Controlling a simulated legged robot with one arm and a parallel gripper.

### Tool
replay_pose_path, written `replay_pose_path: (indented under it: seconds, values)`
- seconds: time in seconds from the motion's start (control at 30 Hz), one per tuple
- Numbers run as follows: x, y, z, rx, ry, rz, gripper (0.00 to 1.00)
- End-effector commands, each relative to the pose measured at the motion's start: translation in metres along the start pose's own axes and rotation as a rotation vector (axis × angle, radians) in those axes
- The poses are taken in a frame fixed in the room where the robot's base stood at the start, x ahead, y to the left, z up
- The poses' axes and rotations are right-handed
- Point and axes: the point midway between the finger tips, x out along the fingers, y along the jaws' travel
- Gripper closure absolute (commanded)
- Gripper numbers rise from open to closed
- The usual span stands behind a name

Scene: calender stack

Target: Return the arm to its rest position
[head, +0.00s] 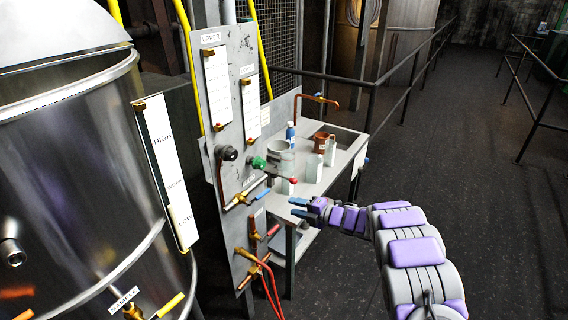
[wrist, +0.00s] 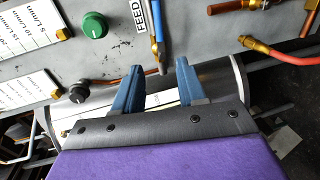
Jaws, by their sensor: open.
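My arm (head: 415,250) with purple pads reaches in from the lower right of the head view towards the grey valve panel (head: 232,170). My gripper (head: 302,208) has blue fingers and is close in front of the panel's right edge. In the wrist view my gripper (wrist: 158,72) is open, with a clear gap between the two fingers and nothing held. A blue-handled valve under the FEED label (wrist: 139,14) is just beyond the fingers. I cannot tell whether the fingers touch it.
A steel tank (head: 80,190) stands at left. Red hoses (head: 270,285) hang below the panel. Railings (head: 405,90) run behind. The dark floor (head: 490,200) at right is clear.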

Motion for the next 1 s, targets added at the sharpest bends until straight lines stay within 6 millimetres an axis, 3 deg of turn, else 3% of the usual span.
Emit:
replay_pose_path:
  seconds: [0.13, 0.27, 0.43, 0.6, 0.83, 1.0]
  values:
    - [-0.004, 0.008, 0.011, 0.011, -0.054, -0.027, 0.59]
    - [-0.018, 0.028, 0.039, 0.051, -0.204, -0.088, 0.59]
    - [-0.061, 0.062, 0.078, 0.162, -0.482, -0.166, 0.59]
    - [-0.116, 0.093, 0.093, 0.309, -0.750, -0.203, 0.59]
    - [-0.200, 0.121, 0.073, 0.566, -1.078, -0.215, 0.59]
    - [-0.257, 0.126, 0.027, 0.795, -1.281, -0.215, 0.59]
